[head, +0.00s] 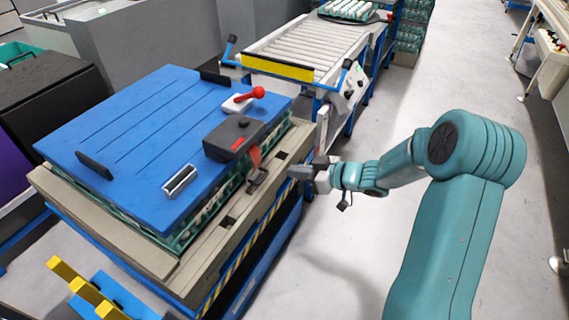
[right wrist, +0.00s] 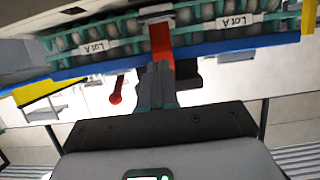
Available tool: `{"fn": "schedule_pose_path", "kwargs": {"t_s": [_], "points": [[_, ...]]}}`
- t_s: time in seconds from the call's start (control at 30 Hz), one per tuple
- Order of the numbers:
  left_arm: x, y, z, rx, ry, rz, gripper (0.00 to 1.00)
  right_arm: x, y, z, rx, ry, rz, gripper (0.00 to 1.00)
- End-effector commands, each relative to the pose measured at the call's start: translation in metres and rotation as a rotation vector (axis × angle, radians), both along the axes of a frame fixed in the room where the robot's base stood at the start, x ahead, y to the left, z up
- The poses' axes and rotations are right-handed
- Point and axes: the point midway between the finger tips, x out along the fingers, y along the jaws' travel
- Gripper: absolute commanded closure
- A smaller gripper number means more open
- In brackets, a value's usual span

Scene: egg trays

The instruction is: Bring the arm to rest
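My right arm (head: 455,205) is teal and reaches in from the lower right of the head view. Its right gripper (head: 303,172) points left toward the side of the blue-lidded stack, over the gap beside it. In the right wrist view its two grey fingers (right wrist: 157,85) are close together, with nothing seen between them. A red strap (head: 255,160) hangs from a black box on the blue lid. The strap also shows beyond the fingertips in the right wrist view (right wrist: 160,42); in the head view it stands apart from the gripper. My left gripper is not in view.
The blue lid (head: 140,130) covers egg trays on a beige-topped cart (head: 150,255). A black box (head: 232,138) and a red-knobbed lever (head: 245,99) sit on it. A roller conveyor (head: 315,50) stands behind. Grey floor (head: 350,250) is clear around my right arm.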

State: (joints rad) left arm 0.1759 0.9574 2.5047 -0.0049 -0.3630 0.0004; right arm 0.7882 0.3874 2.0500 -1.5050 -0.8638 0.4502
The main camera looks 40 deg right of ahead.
Motion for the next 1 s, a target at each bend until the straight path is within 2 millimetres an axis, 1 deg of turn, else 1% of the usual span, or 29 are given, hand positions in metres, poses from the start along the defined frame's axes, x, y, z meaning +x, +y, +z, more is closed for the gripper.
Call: {"fn": "schedule_pose_path", "kwargs": {"t_s": [0.03,0.13,0.6,0.67,0.73,0.77,0.83,0.87,0.9,0.93,0.97,1.0], "points": [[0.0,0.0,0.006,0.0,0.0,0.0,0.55,-0.005,-0.002,0.004,0.001,0.001,-0.002,1.0],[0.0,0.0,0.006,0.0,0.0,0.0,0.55,-0.008,-0.003,0.004,0.001,0.0,0.001,1.0],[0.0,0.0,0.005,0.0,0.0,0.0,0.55,-0.008,-0.003,0.003,0.001,0.0,0.001,1.0],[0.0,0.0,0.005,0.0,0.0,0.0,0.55,-0.006,0.001,0.0,0.009,0.006,-0.003,1.0],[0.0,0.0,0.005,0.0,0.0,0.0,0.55,-0.001,0.012,-0.011,0.044,0.028,-0.021,1.0],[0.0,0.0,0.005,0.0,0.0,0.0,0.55,0.003,0.021,-0.02,0.067,0.047,-0.033,1.0],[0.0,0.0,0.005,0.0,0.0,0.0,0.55,0.009,0.051,-0.048,0.135,0.123,-0.075,1.0],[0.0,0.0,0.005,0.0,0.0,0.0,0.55,0.01,0.067,-0.064,0.167,0.172,-0.097,1.0],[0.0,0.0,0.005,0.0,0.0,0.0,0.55,0.007,0.091,-0.087,0.204,0.252,-0.125,1.0],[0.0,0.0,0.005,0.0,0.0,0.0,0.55,0.003,0.11,-0.105,0.227,0.318,-0.145,1.0],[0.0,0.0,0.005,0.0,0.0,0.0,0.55,-0.005,0.127,-0.121,0.244,0.387,-0.163,1.0],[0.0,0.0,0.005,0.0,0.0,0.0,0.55,-0.017,0.149,-0.141,0.261,0.477,-0.182,1.0]]}}
